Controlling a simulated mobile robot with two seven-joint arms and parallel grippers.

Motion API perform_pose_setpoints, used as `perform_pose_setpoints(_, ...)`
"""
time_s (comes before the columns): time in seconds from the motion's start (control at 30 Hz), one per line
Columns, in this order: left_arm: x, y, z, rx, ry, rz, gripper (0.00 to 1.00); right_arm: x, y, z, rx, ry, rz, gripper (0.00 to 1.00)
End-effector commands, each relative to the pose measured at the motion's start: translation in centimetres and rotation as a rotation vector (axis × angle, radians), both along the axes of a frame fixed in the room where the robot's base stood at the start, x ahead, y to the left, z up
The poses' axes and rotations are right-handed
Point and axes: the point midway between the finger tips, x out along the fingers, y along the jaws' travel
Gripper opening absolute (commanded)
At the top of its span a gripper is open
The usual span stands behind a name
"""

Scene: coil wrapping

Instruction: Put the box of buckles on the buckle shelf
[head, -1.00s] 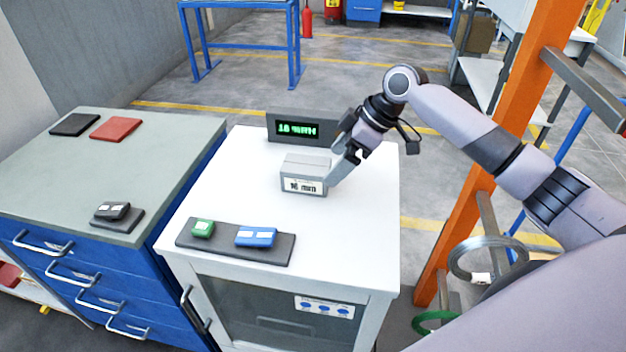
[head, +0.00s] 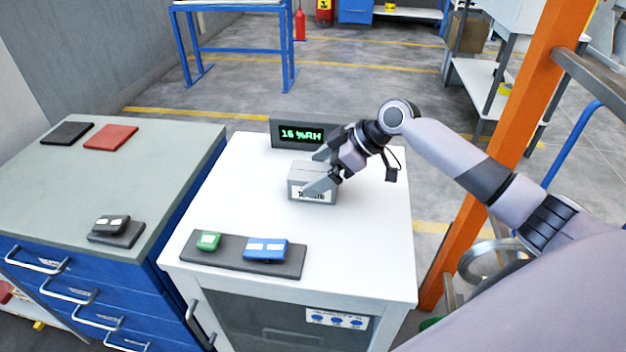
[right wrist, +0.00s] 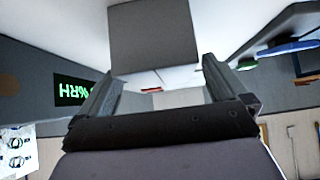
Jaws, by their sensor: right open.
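The box of buckles is a small grey box (head: 298,172) with a white label on its front, standing on the white cabinet top (head: 240,195). My right gripper (head: 316,172) is open at the box's right end. My left gripper is not in view. I cannot make out which surface is the buckle shelf.
A display (head: 301,134) stands behind the box. A dark tray (head: 225,260) with green and blue pieces lies in front. A blue drawer cabinet (head: 110,170) stands left. An orange post (head: 500,150) rises right. The cabinet top's right front is clear.

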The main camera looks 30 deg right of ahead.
Motion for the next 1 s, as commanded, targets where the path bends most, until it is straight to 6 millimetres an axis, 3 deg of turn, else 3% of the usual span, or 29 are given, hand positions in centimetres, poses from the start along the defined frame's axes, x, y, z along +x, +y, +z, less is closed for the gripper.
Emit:
perform_pose_setpoints(0.2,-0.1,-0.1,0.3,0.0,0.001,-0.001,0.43,1.2,1.8,-2.1,0.001,0.003,-0.001,1.0)
perform_pose_setpoints(0.47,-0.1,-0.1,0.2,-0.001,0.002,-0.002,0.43,1.4,2.0,-2.5,0.0,0.001,-0.001,1.0)
perform_pose_setpoints(0.5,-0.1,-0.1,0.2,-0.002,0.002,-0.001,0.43,1.4,2.0,-2.5,0.0,0.001,-0.001,0.97)
perform_pose_setpoints(0.7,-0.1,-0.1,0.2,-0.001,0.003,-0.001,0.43,1.4,2.0,-2.5,-0.001,0.002,-0.001,0.32)
perform_pose_setpoints(0.77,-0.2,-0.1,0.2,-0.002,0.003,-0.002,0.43,1.5,2.0,-2.3,0.001,-0.002,-0.002,0.17)
perform_pose_setpoints(1.0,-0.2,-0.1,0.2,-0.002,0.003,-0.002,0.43,1.5,2.0,-2.2,0.001,-0.002,-0.001,0.17)
